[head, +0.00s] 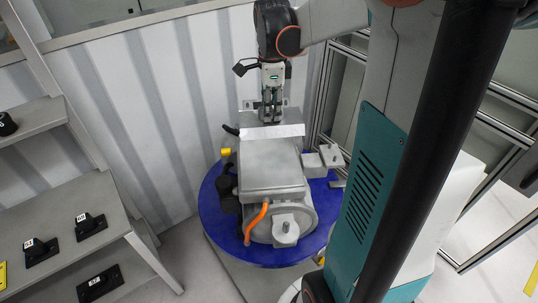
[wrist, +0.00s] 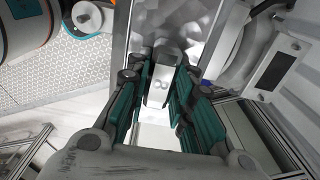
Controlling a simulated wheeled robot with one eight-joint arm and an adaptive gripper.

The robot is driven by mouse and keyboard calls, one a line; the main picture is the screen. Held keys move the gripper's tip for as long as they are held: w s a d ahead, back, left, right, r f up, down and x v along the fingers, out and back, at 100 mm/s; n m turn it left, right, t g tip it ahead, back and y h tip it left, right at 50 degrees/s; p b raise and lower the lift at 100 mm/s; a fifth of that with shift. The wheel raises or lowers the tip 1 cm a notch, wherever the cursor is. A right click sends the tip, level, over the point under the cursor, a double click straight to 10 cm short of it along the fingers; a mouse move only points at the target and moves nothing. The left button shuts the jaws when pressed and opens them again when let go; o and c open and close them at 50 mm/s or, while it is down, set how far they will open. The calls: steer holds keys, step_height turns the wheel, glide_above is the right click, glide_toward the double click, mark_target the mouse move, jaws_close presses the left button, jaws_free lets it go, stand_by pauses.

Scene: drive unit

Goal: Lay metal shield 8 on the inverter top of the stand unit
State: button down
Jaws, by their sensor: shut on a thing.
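The stand unit's grey drive unit rests on a round blue plate (head: 219,224), and its flat, boxy inverter top (head: 270,165) faces up. My gripper (head: 269,112) is above the far end of this top, pointing down. It is shut on the metal shield (head: 285,131), a bright grey plate seen at the far edge of the inverter top. In the wrist view the fingers (wrist: 158,95) close around a small upright metal tab of the shield, and its shiny plate (wrist: 185,22) extends beyond. I cannot tell whether the shield touches the top or hovers just above it.
An orange cable (head: 256,222) curves down the drive unit's front. Grey brackets (head: 322,160) stick out at its right. A grey shelf (head: 75,240) with several black parts stands at left. A corrugated wall is behind, and a metal-framed fence (head: 500,118) is at right.

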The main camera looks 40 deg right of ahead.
step_height(320, 180, down, 20)
steer(key=b, duration=0.4)
steer(key=shift+r+b, duration=0.15)
steer(key=shift+b, duration=0.25)
steer(key=shift+f, duration=0.2)
steer(key=c, duration=1.4)
jaws_free()
steer(key=shift+r, duration=0.2)
step_height(320, 180, up, 12)
steer(key=p, duration=0.3)
